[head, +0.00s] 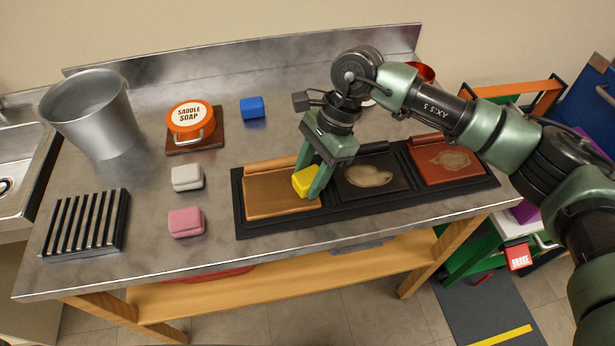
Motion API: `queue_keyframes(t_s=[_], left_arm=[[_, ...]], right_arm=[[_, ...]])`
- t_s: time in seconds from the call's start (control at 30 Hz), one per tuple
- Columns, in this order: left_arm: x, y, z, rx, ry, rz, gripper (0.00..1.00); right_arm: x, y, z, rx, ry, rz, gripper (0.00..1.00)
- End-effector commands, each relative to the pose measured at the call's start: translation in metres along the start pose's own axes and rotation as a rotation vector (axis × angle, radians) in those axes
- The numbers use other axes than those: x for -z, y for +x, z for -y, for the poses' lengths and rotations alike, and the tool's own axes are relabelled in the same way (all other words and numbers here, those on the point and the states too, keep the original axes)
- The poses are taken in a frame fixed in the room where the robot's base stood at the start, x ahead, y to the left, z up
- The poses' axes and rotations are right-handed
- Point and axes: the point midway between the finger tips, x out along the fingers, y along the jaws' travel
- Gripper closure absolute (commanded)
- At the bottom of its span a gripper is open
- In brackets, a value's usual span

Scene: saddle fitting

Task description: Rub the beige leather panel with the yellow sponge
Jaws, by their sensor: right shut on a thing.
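In the head view, the beige leather panel (268,199) lies in the left compartment of a black tray (270,227) on the metal table. Its surface looks plain brown-tan. My right gripper (309,187) is shut on the yellow sponge (303,180). The sponge is over the right end of the beige panel, low down; whether it touches the leather I cannot tell. The gripper's fingers hide part of the sponge and the panel's right edge. My left gripper is not in view.
The tray also holds a black panel (395,184) and a red-brown panel (462,167), each with a pale patch. Blue (252,107), white (187,177) and pink (186,222) sponges, a saddle soap tin (191,117), a bucket (92,112) and a slatted rack (86,223) stand left.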

Motion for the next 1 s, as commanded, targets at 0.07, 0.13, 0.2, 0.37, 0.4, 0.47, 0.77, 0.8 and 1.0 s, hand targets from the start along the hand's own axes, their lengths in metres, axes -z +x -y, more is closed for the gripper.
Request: queue_keyframes(t_s=[0.07, 0.13, 0.2, 0.37, 0.4, 0.47, 0.77, 0.8, 1.0], left_arm=[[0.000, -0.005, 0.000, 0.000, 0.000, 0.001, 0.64], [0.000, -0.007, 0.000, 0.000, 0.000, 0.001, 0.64], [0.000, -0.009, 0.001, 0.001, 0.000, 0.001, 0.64], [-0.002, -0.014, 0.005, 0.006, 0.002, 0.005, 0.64], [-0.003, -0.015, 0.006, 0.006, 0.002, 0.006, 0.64], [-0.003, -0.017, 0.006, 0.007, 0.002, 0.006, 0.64], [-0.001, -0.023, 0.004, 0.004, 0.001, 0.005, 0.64], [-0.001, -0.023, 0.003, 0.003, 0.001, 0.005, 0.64], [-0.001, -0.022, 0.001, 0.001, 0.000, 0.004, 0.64]], right_arm=[[-0.009, -0.019, 0.001, 0.005, -0.003, 0.000, 0.98], [-0.012, -0.024, 0.001, 0.004, -0.001, 0.001, 0.98], [-0.015, -0.029, 0.001, 0.005, 0.000, 0.000, 0.98], [-0.022, -0.042, 0.001, 0.007, 0.003, 0.002, 0.98], [-0.024, -0.045, 0.001, 0.007, 0.003, 0.002, 0.98], [-0.026, -0.050, 0.001, 0.007, 0.004, 0.002, 0.98], [-0.037, -0.069, 0.000, 0.008, 0.008, 0.002, 0.98], [-0.037, -0.070, 0.000, 0.008, 0.008, 0.002, 0.98], [-0.037, -0.069, 0.000, 0.008, 0.008, 0.002, 0.98]])
